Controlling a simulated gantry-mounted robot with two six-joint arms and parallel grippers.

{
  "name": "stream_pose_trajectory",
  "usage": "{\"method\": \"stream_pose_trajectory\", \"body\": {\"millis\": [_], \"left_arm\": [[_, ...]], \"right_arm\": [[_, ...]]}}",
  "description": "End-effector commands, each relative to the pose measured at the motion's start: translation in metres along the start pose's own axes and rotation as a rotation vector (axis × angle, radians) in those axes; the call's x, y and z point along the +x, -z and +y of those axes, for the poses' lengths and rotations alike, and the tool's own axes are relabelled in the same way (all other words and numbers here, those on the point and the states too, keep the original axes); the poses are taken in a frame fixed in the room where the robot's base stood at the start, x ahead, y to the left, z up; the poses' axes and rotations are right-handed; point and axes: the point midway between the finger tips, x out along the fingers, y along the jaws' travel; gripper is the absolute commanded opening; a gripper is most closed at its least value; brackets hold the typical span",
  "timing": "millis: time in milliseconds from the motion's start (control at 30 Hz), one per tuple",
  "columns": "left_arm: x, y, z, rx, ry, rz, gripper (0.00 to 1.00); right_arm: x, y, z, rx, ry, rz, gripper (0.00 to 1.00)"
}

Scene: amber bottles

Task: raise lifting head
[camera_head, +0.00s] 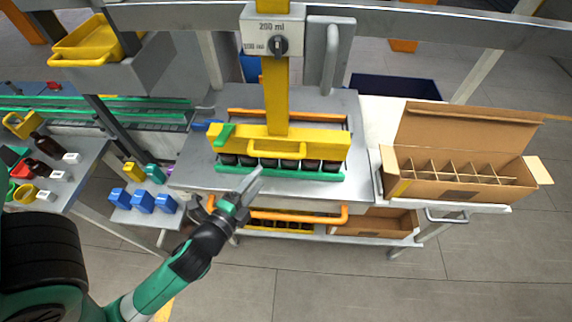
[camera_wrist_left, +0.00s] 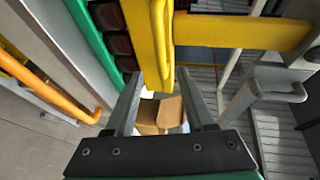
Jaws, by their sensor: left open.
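The yellow lifting head (camera_head: 318,143) sits low on its yellow post (camera_head: 275,95), just over a row of dark-topped bottles in a green holder (camera_head: 300,174). A yellow handle (camera_head: 272,151) is on its front face. My left gripper (camera_head: 253,181) is in front of the head, below and left of the handle's middle. In the left wrist view my left gripper (camera_wrist_left: 157,84) is open, with the yellow handle (camera_wrist_left: 161,45) ahead of and between its fingers. I cannot tell whether they touch. My right gripper is out of view.
An orange rail (camera_head: 295,217) runs along the station's front. An open cardboard box (camera_head: 455,185) with dividers stands at right. Blue blocks (camera_head: 142,202) and several small bottles (camera_head: 42,145) are on side tables at left. A dial box (camera_head: 273,36) tops the post.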

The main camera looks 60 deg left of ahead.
Motion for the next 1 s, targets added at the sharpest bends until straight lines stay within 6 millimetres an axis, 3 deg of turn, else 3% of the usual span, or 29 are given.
{"method": "stream_pose_trajectory", "body": {"millis": [267,700,1000], "left_arm": [[0.013,-0.001,-0.002,-0.006,0.003,-0.006,0.55],[0.102,0.000,-0.001,-0.006,0.005,-0.003,0.55],[0.118,0.000,-0.001,-0.005,0.003,-0.001,0.55]], "right_arm": [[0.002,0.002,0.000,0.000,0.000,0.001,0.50],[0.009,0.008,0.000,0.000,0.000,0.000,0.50],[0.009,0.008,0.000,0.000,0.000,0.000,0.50]]}}
